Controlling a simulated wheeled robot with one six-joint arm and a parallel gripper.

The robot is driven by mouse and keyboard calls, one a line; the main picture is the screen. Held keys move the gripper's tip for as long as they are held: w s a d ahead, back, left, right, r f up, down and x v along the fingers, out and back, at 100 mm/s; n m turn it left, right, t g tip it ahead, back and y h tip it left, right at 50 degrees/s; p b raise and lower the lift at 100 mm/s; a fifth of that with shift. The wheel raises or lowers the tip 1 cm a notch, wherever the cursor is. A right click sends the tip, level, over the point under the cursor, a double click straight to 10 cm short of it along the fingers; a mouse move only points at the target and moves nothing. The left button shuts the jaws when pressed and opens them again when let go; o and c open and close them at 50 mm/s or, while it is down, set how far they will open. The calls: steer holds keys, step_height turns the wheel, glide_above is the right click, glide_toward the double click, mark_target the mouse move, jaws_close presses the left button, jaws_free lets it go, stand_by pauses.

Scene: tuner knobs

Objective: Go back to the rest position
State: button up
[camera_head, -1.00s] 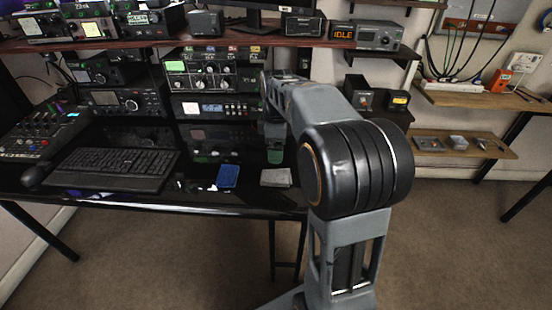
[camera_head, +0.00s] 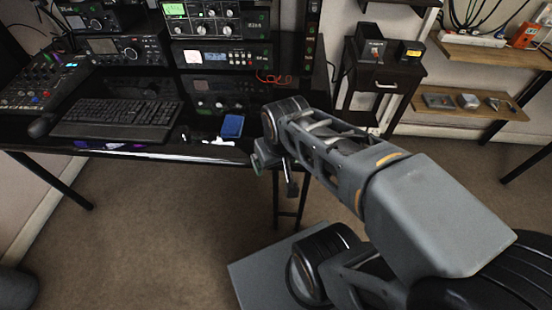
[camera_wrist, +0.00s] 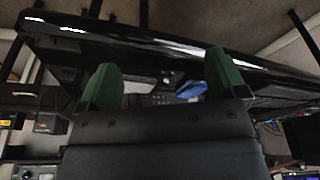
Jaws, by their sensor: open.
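My gripper (camera_wrist: 163,85) shows in the wrist view as two green fingers spread apart, with nothing held between them. In the head view my gripper (camera_head: 275,175) hangs just off the front edge of the black desk (camera_head: 190,157), low and partly hidden by my own arm. The radio units with tuner knobs (camera_head: 213,20) stand stacked at the back of the desk, apart from my gripper. In the wrist view the desk (camera_wrist: 150,42) appears upside down beyond the fingers.
A keyboard (camera_head: 120,118) and a blue pad (camera_head: 232,126) lie on the desk. A mixer (camera_head: 40,85) is at the left. A small dark cabinet (camera_head: 375,85) stands right of the desk, with a wooden shelf (camera_head: 475,105) beyond. The carpet in front is clear.

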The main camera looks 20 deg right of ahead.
step_height(320, 180, up, 19)
steer(key=p, duration=1.7)
steer(key=shift+s+a+t+p, duration=0.2)
steer(key=shift+a+t+p, duration=0.1)
steer(key=shift+c, duration=0.2)
